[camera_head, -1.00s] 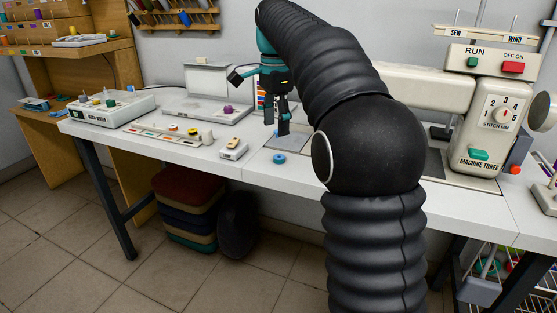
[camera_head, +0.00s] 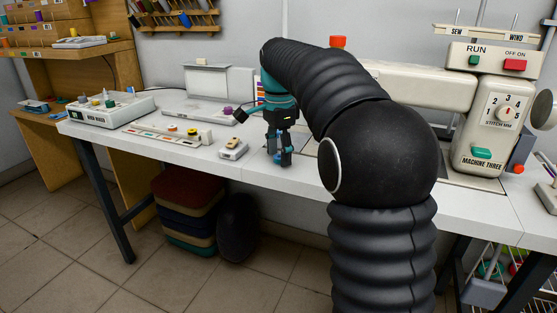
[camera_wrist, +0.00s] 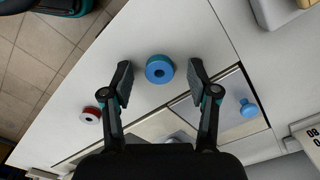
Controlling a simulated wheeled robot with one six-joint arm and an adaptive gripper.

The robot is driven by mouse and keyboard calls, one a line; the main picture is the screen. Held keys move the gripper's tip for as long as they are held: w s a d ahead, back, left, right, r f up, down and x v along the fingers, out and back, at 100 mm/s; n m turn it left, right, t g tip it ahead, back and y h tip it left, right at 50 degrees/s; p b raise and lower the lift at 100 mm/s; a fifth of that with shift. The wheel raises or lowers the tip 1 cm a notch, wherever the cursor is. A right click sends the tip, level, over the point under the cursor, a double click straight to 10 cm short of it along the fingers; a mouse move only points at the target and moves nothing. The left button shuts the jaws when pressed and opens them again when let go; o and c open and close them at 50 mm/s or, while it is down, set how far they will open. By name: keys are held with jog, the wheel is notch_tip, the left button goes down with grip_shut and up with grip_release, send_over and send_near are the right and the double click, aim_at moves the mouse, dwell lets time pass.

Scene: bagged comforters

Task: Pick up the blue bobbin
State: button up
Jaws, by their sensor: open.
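The blue bobbin (camera_wrist: 159,69) lies on the white table top in the wrist view, a round blue ring with a dark centre hole. My gripper (camera_wrist: 161,82) is open, with one finger on each side of the bobbin and a gap on both sides. The fingers do not touch it. In the head view my gripper (camera_head: 281,158) points down over the front part of the table, and the bobbin (camera_head: 276,158) is mostly hidden behind the fingers.
In the wrist view a red bobbin (camera_wrist: 90,115) lies to the left, and a blue knob-like piece (camera_wrist: 248,108) sits on a grey plate to the right. The table's front edge is close. A sewing machine (camera_head: 485,120) stands at the right.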

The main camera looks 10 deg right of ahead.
jog(key=c, duration=0.9)
jog(key=shift+o, duration=0.2)
jog(key=shift+r, duration=0.15)
jog(key=shift+r, duration=0.25)
notch_tip(320, 180, up, 4)
jog(key=shift+f+p, duration=0.25)
jog(key=shift+p, duration=0.25)
jog(key=s+d+r, duration=0.6)
jog(key=s, duration=0.3)
jog(key=shift+s+d+r, duration=0.15)
jog(key=shift+s+r, duration=0.2)
jog(key=shift+s, duration=0.05)
